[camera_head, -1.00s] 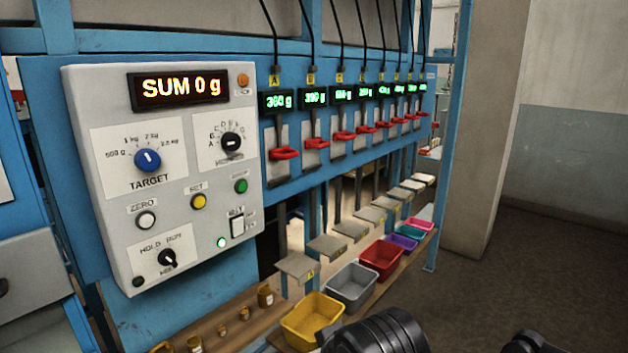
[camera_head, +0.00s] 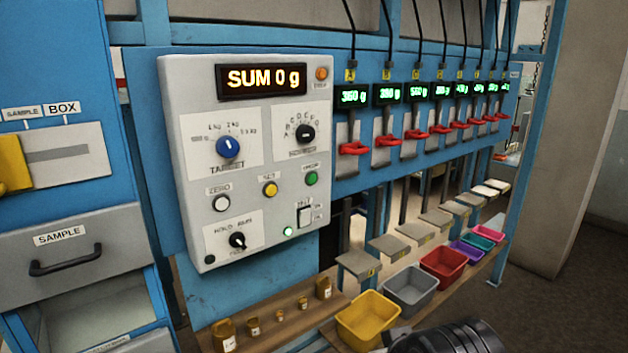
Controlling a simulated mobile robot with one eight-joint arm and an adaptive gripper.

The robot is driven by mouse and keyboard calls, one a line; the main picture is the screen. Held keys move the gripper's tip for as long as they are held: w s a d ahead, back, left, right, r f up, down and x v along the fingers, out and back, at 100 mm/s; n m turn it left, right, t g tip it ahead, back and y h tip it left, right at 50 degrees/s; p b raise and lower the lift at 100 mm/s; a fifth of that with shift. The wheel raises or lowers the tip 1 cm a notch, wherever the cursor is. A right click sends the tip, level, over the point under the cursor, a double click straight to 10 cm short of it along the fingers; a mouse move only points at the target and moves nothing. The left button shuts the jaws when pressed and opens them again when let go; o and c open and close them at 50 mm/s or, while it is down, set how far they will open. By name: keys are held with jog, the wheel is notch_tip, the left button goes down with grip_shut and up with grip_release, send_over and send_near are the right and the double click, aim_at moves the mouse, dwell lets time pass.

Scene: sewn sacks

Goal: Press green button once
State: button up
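The green button (camera_head: 312,178) is a small round button on the right side of the light grey control panel (camera_head: 190,150). It has a small label above it, too small to read surely. A yellow button (camera_head: 270,189) and a white button (camera_head: 221,203) sit to its left and lower. The display (camera_head: 262,79) reads SUM 0 g. Only a black ribbed part of my arm shows at the bottom edge, well below and right of the panel; my gripper's fingers are out of view.
A row of scale displays with red levers (camera_head: 354,148) runs right of the panel, above grey plates. Coloured bins, such as a yellow bin (camera_head: 368,318), and small brown jars (camera_head: 224,335) stand on the shelf below. A SAMPLE drawer (camera_head: 65,255) is at left.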

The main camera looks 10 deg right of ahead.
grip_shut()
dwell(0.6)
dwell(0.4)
